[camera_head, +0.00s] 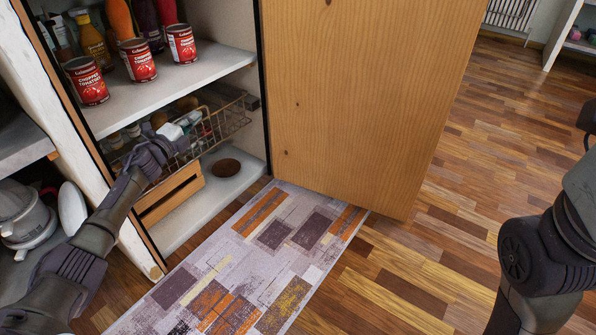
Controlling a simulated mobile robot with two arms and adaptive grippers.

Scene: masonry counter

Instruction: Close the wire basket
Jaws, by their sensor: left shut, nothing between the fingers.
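The wire basket (228,123) is a brown metal wire drawer inside an open cabinet, below the shelf of cans. It stands partly pulled out toward the front and holds several small items, which my gripper partly hides. My left gripper (182,140) is shut and empty at the front of the basket, overlapping its wire rim in the picture. I cannot tell whether it touches the wire. My right arm shows at the right edge, with its gripper out of the picture.
The wooden cabinet door (360,90) stands wide open on the right. Red tomato cans (139,61) line the shelf above. A wooden crate (172,194) and a brown round object (226,168) sit below the basket. A patterned rug (250,260) covers the floor in front.

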